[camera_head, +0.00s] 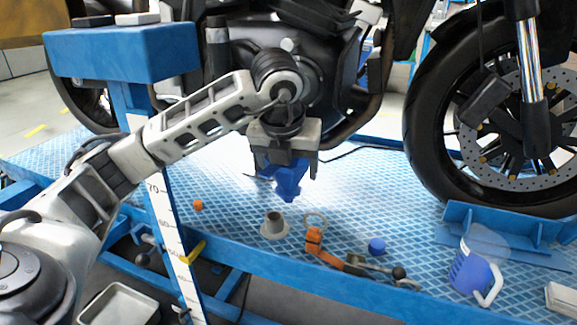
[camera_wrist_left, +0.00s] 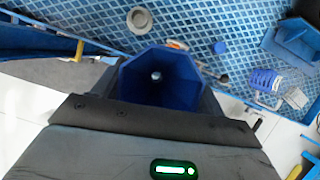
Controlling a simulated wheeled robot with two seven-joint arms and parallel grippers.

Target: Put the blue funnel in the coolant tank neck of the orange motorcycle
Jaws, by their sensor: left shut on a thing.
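My left gripper (camera_head: 287,172) is shut on the blue funnel (camera_head: 288,185) and holds it above the blue tread-plate platform, in front of the motorcycle's engine (camera_head: 300,50). The funnel spout points down in the head view. The left wrist view looks into the funnel's wide angular mouth (camera_wrist_left: 160,78), with a small bright hole at its bottom. A short grey tube on a round flange (camera_head: 273,227) stands upright on the platform below the funnel, apart from it. I cannot tell whether it is the coolant tank neck. The visible motorcycle parts are mostly black and grey. My right gripper is not in view.
On the platform (camera_head: 390,185) lie a pale ring (camera_head: 316,220), an orange-ended tool (camera_head: 314,242), a blue cap (camera_head: 377,245), a small orange piece (camera_head: 198,205) and a blue jug (camera_head: 470,272). A blue wheel chock (camera_head: 500,228) sits by the front wheel (camera_head: 430,120). A blue stand (camera_head: 120,50) is at left.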

